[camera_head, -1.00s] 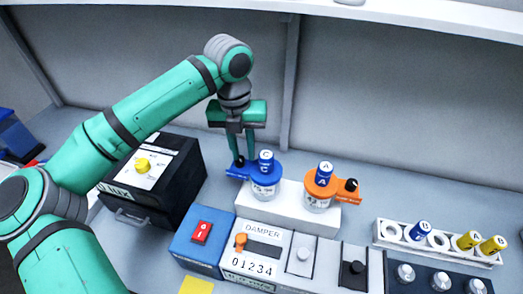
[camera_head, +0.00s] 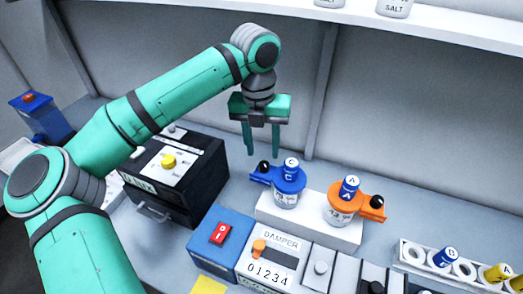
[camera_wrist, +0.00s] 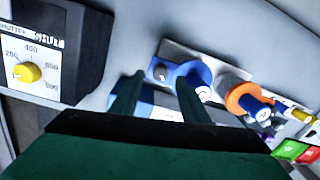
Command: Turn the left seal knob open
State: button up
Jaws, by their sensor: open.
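The left seal is a blue lid (camera_head: 289,180) on a clear jar, with a blue arm sticking out to the left. Its black knob (camera_head: 265,167) sits on that arm. My gripper (camera_head: 263,152) is open and empty, with its fingers pointing down just above the knob and apart from it. In the wrist view the knob (camera_wrist: 160,72) shows between the two spread fingertips (camera_wrist: 158,80). I cannot tell the knob's turn position. A blue cap marked C (camera_head: 291,168) stands on the lid.
An orange-lidded jar (camera_head: 342,206) with its own black knob (camera_head: 376,202) stands to the right on the same white block (camera_head: 300,222). A black box with a yellow dial (camera_head: 168,161) is at left. A blue switch box (camera_head: 220,240) and damper panel (camera_head: 268,262) are in front.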

notch_tip(320, 180, up, 9)
jog(key=shift+a+r, duration=0.2)
jog(key=shift+a, duration=0.05)
dwell(1.0)
dwell(0.5)
notch_tip(320, 180, up, 11)
send_over(261, 163)
jog(key=shift+s+a+f, duration=0.1)
jog(key=shift+a, duration=0.2)
